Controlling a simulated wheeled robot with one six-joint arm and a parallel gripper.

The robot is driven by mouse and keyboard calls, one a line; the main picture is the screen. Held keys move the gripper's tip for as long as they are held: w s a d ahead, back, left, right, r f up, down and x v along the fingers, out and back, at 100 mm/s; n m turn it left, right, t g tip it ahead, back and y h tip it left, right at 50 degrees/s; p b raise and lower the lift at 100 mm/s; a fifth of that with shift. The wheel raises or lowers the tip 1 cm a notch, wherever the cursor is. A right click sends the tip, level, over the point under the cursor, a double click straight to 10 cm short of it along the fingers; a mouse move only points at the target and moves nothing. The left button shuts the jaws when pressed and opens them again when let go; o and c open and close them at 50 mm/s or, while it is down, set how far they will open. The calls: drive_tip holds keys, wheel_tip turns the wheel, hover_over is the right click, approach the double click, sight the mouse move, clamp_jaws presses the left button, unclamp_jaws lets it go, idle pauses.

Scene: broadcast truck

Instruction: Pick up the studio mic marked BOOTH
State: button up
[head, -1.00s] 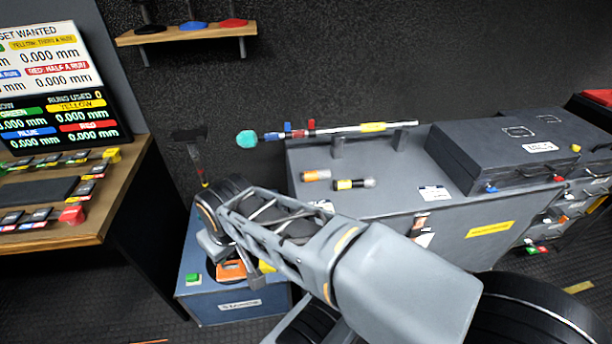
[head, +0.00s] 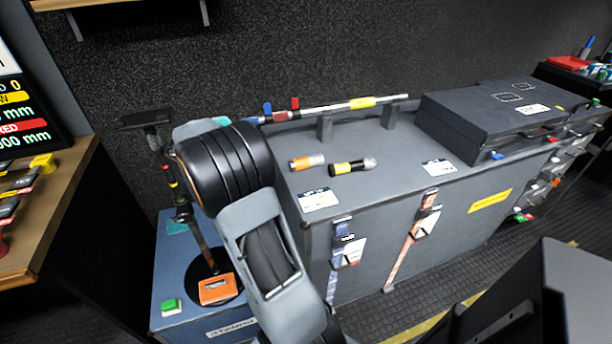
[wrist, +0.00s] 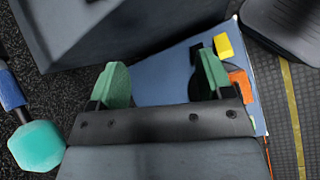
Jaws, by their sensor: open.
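Two short handheld items lie on the grey cabinet top (head: 400,150) in the head view. One is a black mic with a yellow band and grey head (head: 370,164); the other has an orange band and a pale end (head: 308,162). Their markings are too small to read, so I cannot tell which says BOOTH. My gripper (wrist: 162,80) shows in the wrist view with its green fingers wide apart and nothing between them. It hangs over the blue box, left of the cabinet. Neither item shows clearly in the wrist view. My arm hides the gripper's fingertips in the head view.
A boom pole (head: 335,108) lies on supports along the cabinet's back. Its teal foam end shows in the wrist view (wrist: 37,146). A dark case (head: 470,125) covers the cabinet's right. The blue box (head: 170,260) carries orange (head: 216,289) and green blocks (head: 172,306).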

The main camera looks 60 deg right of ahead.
sight(290, 162)
drive_tip(key=d+f+n+g+h+b, duration=0.1)
drive_tip(key=d, duration=0.4)
drive_tip(key=d+f+n+g+h+b, duration=0.1)
drive_tip(key=d+f, duration=0.1)
drive_tip(key=d, duration=0.4)
drive_tip(key=d+f+n+g+h+b, duration=0.1)
drive_tip(key=d+n+h+b, duration=0.1)
drive_tip(key=d, duration=0.3)
drive_tip(key=shift+s+d+f+g, duration=0.15)
drive_tip(key=shift+s+g, duration=0.25)
drive_tip(key=shift+b+x, duration=0.8)
drive_tip(key=shift+x, duration=2.55)
drive_tip(key=shift+w, duration=0.25)
drive_tip(key=c, duration=1.2)
